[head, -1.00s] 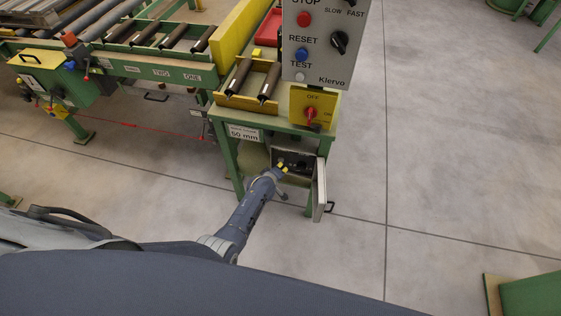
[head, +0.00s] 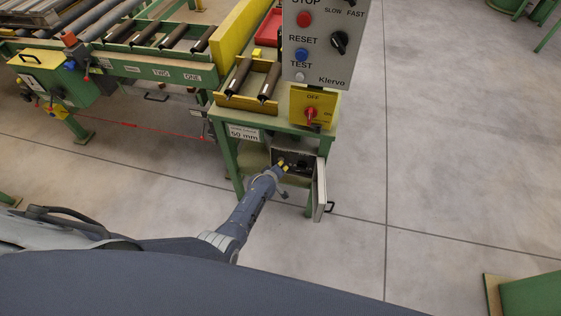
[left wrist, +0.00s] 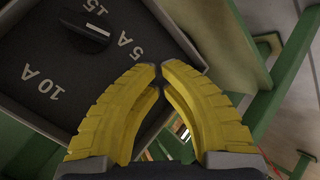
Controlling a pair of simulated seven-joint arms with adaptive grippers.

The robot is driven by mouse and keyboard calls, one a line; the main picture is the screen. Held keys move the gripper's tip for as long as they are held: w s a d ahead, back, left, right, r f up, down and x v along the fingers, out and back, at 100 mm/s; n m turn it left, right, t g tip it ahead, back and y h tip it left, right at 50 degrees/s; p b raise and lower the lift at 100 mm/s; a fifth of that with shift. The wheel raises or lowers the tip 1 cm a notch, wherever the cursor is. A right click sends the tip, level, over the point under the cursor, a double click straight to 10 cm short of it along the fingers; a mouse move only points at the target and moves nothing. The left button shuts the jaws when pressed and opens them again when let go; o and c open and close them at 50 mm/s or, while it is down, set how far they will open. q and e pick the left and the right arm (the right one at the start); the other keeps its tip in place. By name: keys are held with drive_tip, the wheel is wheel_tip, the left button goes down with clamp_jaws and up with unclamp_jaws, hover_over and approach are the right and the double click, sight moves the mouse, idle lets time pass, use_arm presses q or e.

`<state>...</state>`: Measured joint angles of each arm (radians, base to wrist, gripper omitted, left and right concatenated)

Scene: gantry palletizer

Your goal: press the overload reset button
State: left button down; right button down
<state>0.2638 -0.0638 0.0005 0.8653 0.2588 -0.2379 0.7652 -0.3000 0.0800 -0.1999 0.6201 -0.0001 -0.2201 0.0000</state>
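A small grey box with a dark inner panel (head: 304,165) is fixed low on the green stand, its door (head: 319,190) hanging open to the right. In the left wrist view the dark panel (left wrist: 37,60) carries a black knob (left wrist: 85,27) and the marks 5 A, 10 A and a partly cut-off 15. My left gripper (head: 283,165) is at the left part of the box opening. In the wrist view its yellow fingers (left wrist: 159,69) are empty, with tips together beside the panel's edge. I cannot make out an overload reset button. My right gripper is out of view.
Above the box, a grey Klervo panel (head: 318,66) has a red stop button, a blue RESET button (head: 302,55) and knobs. A yellow switch plate (head: 312,106) sits below it. Roller conveyors (head: 160,66) stand at the left. The floor at the right is mostly clear.

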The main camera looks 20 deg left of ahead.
use_arm(q)
drive_tip(key=shift+w, duration=0.15)
idle(0.5)
drive_tip(key=shift+s, duration=0.95)
drive_tip(key=shift+s, duration=2.5)
